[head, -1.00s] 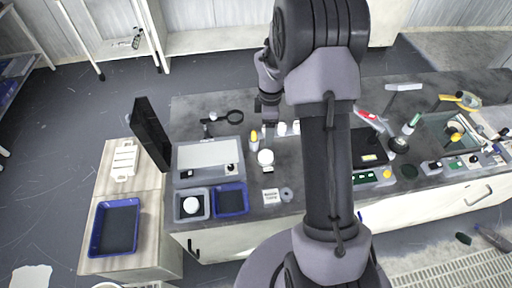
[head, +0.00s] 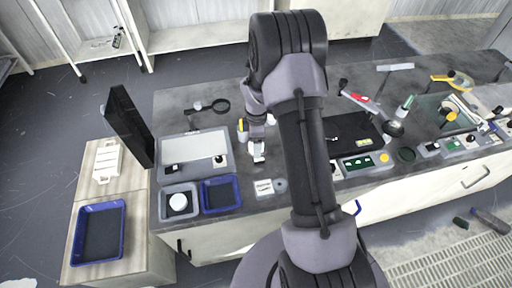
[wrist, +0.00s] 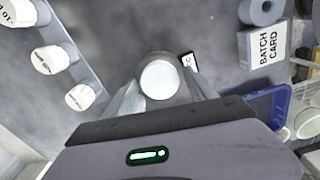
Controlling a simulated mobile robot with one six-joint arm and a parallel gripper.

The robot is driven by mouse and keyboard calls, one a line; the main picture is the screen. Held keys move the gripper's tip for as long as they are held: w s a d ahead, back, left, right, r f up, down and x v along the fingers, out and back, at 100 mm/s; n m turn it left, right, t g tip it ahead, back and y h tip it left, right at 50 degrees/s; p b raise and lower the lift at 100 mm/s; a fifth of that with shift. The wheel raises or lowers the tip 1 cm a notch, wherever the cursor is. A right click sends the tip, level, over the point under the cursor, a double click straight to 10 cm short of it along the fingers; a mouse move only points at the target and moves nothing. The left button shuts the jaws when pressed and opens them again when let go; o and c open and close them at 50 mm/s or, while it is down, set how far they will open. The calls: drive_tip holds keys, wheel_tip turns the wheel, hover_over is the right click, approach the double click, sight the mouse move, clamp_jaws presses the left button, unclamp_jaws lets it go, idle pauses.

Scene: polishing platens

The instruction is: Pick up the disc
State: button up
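A white disc (head: 178,202) lies in a small grey tray (head: 163,213) on the bench in the head view. My gripper (head: 257,156) is low over the bench, to the right of that tray. In the wrist view my gripper (wrist: 163,82) has its two fingers apart, one on each side of a round white-topped piece (wrist: 160,79). Small gaps seem to show between fingers and piece; I cannot tell whether this piece is a disc or a jar. A grey ring (head: 280,185) lies by the batch card; it also shows in the wrist view (wrist: 262,10).
A blue tray (head: 237,193) stands beside the grey tray. Several white-capped bottles (wrist: 52,58) line a rack close to my gripper. The batch card (wrist: 264,46) is at the right. A black upright panel (head: 128,126) stands at the bench's left end.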

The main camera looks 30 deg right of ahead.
clamp_jaws()
